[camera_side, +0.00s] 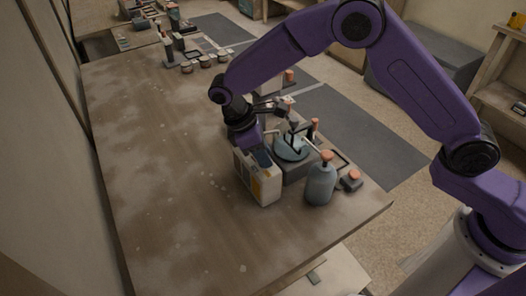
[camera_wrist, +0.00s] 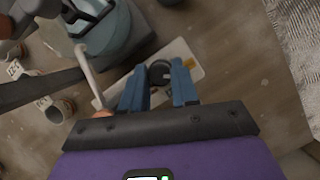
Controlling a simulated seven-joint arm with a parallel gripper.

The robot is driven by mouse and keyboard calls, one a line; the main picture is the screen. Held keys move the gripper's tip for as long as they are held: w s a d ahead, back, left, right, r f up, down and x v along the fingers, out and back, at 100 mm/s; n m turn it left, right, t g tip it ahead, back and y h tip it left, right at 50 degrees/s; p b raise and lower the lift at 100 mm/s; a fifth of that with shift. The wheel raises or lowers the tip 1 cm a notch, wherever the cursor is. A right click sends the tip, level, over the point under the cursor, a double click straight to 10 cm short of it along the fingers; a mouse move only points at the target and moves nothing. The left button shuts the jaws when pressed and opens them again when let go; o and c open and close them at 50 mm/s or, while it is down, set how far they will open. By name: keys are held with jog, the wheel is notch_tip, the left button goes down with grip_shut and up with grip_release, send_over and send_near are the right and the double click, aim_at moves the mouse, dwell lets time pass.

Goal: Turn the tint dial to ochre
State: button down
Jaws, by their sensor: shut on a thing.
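The tint dial (camera_wrist: 159,73) is a round black knob on a white panel (camera_wrist: 196,73), which carries a small yellow-orange patch. In the wrist view the blue fingers of my gripper (camera_wrist: 157,76) stand on either side of the dial and are shut on it. In the side view a white box (camera_side: 264,189) with yellow and orange patches stands under my gripper (camera_side: 262,157), whose fingers reach its top. The dial itself is hidden there. I cannot read which tint the dial points at.
A blue-grey bowl (camera_side: 291,152) with a stirring device stands close to the right of the box. A blue-grey bottle (camera_side: 319,186) with an orange top stands beside them. Small jars (camera_side: 187,67) sit at the far end. The left of the table (camera_side: 160,170) is clear.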

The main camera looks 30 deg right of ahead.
jog(key=shift+a+n+t, duration=0.1)
jog(key=shift+n+t, duration=0.2)
jog(key=shift+n, duration=0.3)
jog(key=c, duration=0.8)
grip_release()
jog(key=shift+c, duration=0.2)
jog(key=shift+r, duration=0.1)
jog(key=v, duration=1.7)
jog(key=shift+r, duration=0.15)
